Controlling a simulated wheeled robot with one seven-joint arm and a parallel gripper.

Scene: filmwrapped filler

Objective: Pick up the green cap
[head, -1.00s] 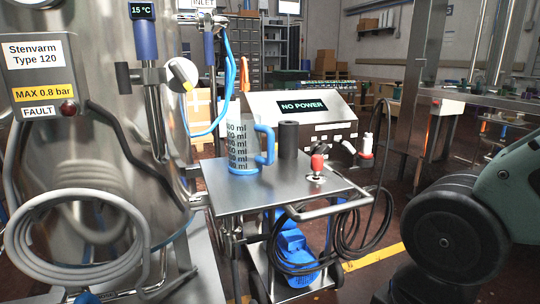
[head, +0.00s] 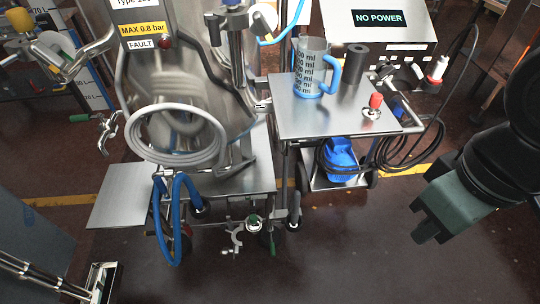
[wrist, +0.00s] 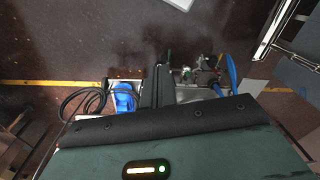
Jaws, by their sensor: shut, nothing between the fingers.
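A small green-topped fitting (head: 253,219) stands low at the front of the steel vessel's platform in the head view. Another bit of green shows just below it, and both are too small to tell for sure which is the green cap. In the head view my arm's end is at the right, above the floor and well apart from the fittings.
A steel trolley (head: 290,118) carries a blue-handled measuring jug (head: 312,72), a dark cylinder (head: 355,58) and a red-topped valve (head: 375,103). Grey and blue hoses (head: 180,205) hang by the vessel (head: 180,80).

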